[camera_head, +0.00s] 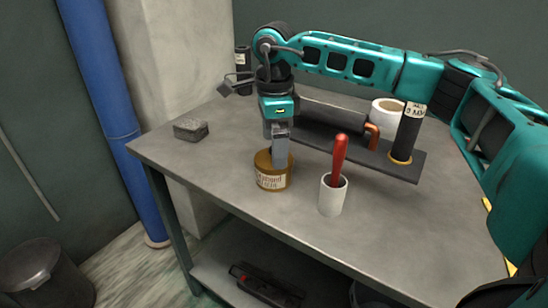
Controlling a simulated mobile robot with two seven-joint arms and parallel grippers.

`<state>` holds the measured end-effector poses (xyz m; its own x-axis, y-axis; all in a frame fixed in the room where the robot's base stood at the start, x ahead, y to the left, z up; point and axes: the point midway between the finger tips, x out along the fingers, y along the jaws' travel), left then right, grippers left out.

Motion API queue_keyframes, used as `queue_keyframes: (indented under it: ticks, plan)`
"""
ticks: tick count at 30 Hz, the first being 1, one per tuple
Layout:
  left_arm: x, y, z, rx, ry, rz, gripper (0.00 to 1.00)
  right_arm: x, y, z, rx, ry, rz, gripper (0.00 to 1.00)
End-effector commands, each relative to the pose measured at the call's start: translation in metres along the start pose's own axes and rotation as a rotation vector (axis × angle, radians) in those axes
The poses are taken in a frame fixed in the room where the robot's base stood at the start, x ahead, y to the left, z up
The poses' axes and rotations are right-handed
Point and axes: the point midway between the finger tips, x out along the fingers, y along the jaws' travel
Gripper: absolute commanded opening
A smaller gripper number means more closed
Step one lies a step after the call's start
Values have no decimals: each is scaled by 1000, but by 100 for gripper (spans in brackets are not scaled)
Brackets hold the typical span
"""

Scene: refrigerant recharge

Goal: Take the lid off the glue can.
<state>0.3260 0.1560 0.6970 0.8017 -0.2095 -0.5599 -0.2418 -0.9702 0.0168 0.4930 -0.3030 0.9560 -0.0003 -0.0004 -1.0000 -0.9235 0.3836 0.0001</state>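The glue can (271,183) is a short brown tub with a pale printed label, standing upright on the grey workbench (225,150). Its brown top (263,159) shows to the left of my gripper fingers; I cannot tell where the lid's edge lies. My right gripper (281,162) points straight down with its fingertips at the top of the can, and they hide part of it. The fingers overlap in this view, so I cannot tell whether they are open, shut or gripping the lid. My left gripper is not in view.
A white cup (332,198) with a red-handled tool (339,158) stands just right of the can. A dark plate (370,160) behind carries a black labelled cylinder (407,135). A white roll (386,109) stands further back. A grey block (190,129) lies left.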

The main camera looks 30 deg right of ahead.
Motion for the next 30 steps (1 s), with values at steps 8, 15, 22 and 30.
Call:
queue_keyframes:
  ticks: [8,15,22,30]
  plan:
    - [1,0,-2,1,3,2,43,13,0,0,0,-1,0,100]
    - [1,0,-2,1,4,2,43,13,0,0,0,-1,0,87]
    - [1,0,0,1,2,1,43,13,0,0,0,-1,0,65]
    - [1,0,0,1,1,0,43,12,0,0,0,-1,0,58]
